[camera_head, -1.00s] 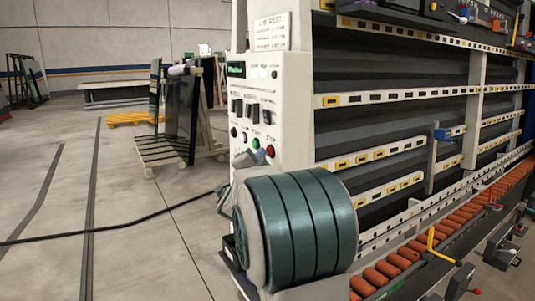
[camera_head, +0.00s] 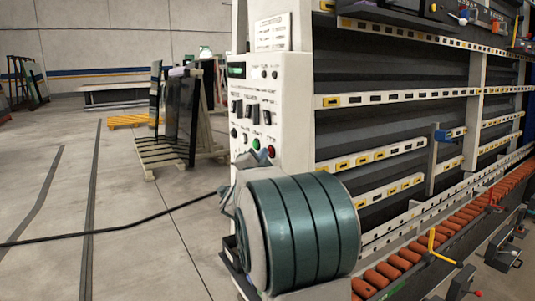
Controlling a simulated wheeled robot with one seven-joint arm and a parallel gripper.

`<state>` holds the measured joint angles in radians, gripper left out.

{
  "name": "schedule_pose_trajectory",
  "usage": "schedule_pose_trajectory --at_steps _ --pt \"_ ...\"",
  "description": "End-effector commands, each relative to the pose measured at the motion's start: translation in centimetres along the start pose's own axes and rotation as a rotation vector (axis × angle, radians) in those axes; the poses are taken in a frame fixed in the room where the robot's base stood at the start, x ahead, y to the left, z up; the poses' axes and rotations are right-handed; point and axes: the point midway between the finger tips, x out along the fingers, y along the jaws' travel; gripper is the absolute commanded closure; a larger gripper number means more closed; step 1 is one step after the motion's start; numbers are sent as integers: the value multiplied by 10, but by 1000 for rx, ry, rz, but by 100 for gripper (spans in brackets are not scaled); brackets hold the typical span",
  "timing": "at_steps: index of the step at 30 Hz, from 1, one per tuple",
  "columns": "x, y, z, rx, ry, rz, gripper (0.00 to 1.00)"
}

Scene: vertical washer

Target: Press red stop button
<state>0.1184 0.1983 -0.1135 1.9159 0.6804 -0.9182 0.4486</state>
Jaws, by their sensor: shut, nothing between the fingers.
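The red stop button (camera_head: 271,152) is a small round knob low on the right side of the white control panel (camera_head: 289,110). A green button (camera_head: 256,144) sits just left of it. My gripper (camera_head: 256,158) shows only as a small grey and bluish shape at the panel's lower part, just below and left of the red button. Its fingers are shut with nothing in them. My own large banded arm link hides most of the gripper's body. Whether the fingertips touch the panel or the button I cannot tell.
The washer's slatted frame (camera_head: 396,100) and a row of orange rollers (camera_head: 405,256) extend to the right of the panel. A rack with dark glass (camera_head: 182,110) stands behind left. A black cable (camera_head: 110,228) crosses the open floor at left.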

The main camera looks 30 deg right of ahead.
Motion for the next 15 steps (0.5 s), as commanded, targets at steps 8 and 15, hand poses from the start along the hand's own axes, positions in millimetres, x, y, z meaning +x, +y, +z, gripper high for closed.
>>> schedule_pose_trajectory --at_steps 8,15 --pt "-9 -6 7 1 0 0 100" --pt "-13 -9 9 0 0 0 100"
